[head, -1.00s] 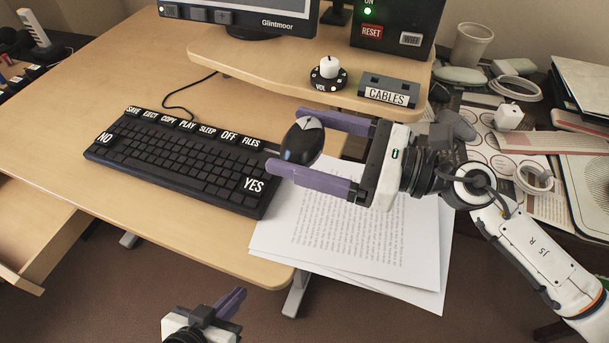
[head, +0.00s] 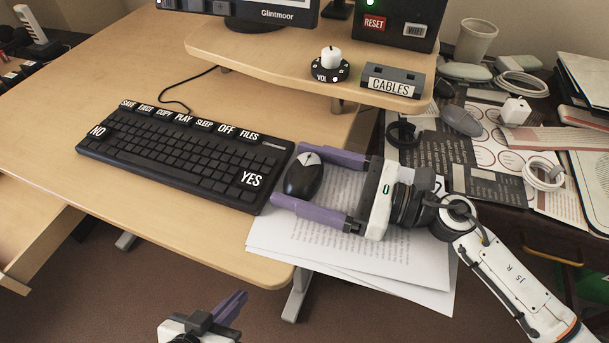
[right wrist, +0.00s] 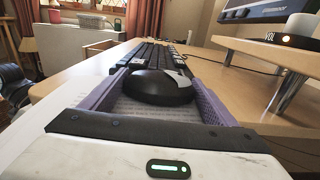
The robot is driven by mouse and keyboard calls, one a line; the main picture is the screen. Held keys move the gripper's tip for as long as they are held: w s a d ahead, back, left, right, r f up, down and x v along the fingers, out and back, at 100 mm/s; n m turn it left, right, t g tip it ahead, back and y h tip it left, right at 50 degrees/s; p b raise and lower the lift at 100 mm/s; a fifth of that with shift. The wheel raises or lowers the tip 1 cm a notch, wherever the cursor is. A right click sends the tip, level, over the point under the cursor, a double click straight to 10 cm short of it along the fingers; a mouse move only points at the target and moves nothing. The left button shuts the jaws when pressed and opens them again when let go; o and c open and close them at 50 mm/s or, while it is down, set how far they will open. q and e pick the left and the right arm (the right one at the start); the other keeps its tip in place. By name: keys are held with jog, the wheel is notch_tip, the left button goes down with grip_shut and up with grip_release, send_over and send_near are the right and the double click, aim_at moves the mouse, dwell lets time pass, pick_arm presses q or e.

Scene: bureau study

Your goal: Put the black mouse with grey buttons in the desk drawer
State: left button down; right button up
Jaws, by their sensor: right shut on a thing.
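The black mouse with grey buttons (head: 303,178) is between the purple fingers of my right gripper (head: 318,183), just right of the keyboard and over the paper sheets. My right gripper is shut on it. The right wrist view shows the mouse (right wrist: 160,88) low between both fingers; I cannot tell whether it touches the surface below. A pale wooden drawer (head: 30,222) appears pulled out below the desk's left front side, cut off by the picture edge. My left gripper (head: 232,306) is at the bottom of the head view, away from the mouse; its finger gap is unclear.
The black keyboard (head: 185,155) lies on the desk (head: 100,80). Paper sheets (head: 400,265) overhang the desk's right front edge. A raised shelf (head: 290,55) holds a monitor, a volume knob and a cables box (head: 392,80). A grey mouse (head: 461,120) lies on the cluttered side table.

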jog(key=shift+f, duration=0.2)
jog(key=o, duration=1.1)
